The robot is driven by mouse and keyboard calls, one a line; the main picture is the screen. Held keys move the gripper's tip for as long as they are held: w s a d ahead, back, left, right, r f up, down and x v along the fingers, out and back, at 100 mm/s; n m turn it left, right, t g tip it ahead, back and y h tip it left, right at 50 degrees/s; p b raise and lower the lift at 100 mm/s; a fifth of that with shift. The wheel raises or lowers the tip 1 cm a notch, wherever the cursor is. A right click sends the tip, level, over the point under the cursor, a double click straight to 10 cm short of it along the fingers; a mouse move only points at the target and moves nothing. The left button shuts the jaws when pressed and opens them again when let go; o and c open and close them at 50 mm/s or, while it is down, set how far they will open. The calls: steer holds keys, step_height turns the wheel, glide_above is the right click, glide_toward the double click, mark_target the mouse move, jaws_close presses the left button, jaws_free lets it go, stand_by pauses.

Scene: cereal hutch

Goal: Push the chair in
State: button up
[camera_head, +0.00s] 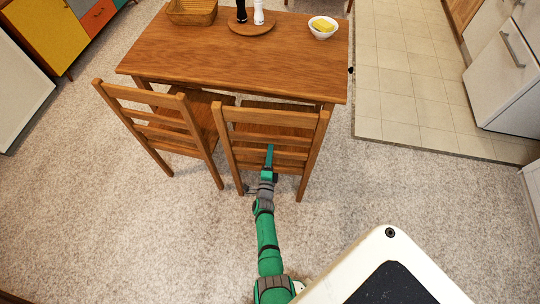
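Two wooden chairs with slatted backs stand at the near side of the wooden table (190,58). The right chair (268,138) faces the table, and the front of its seat is under the table edge. The left chair (155,122) stands beside it, turned slightly, with its seat partly under the table. My green and grey gripper (269,152) is at the right chair's backrest, over its lower slats. I cannot tell whether it touches them. Its fingers overlap in this view, so their opening does not show.
On the table are a woven basket (192,11), a round wooden board (252,27) with two shakers, and a white bowl (322,33) with yellow contents. Carpet is clear around the chairs. A colourful cabinet (55,30) stands at left, white kitchen units (505,70) at right.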

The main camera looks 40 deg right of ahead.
jaws_close()
steer(key=shift+w, duration=0.1)
steer(key=shift+w+a+f, duration=0.1)
steer(key=shift+w+a, duration=0.05)
steer(key=shift+a, duration=0.05)
steer(key=shift+d, duration=0.2)
